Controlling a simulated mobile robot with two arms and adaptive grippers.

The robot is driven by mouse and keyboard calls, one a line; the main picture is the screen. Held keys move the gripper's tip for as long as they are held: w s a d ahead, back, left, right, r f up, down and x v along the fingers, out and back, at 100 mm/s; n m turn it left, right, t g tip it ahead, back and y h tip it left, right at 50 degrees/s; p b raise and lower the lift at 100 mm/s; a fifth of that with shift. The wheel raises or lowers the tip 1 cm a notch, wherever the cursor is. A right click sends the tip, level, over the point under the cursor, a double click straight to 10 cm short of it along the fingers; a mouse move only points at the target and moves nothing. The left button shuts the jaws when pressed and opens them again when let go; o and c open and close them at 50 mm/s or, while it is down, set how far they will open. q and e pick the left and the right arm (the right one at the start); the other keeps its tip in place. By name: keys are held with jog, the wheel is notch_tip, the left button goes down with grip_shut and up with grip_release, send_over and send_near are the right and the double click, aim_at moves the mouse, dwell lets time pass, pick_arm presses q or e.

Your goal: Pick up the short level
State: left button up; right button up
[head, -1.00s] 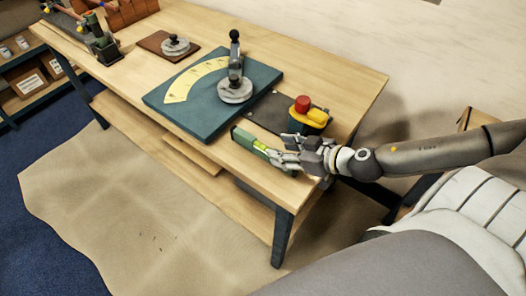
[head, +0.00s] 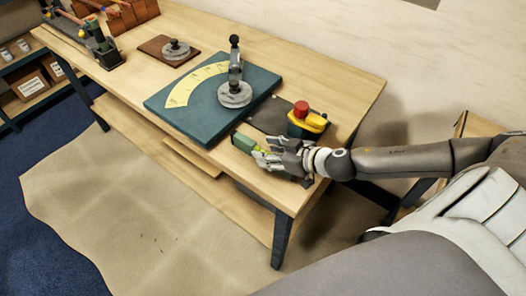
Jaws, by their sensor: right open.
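The short level is a green bar (head: 243,142) lying near the front right edge of the wooden workbench. Its left end shows; its middle is hidden behind my right gripper, and a dark piece shows past the gripper's right side. My right gripper (head: 263,158) is over the level with its fingers spread about it, open. Whether the fingers touch the level I cannot tell. My left gripper is not in view.
A teal board (head: 190,120) with a yellow scale and an upright lever stands just left of the level. A yellow and black box with a red knob (head: 302,108) is close behind the gripper. A brown plate with a grey disc (head: 175,50) lies farther back.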

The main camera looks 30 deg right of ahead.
aim_at(246, 144)
jog(key=shift+p+x, duration=0.35)
jog(key=shift+x, duration=0.9)
grip_shut()
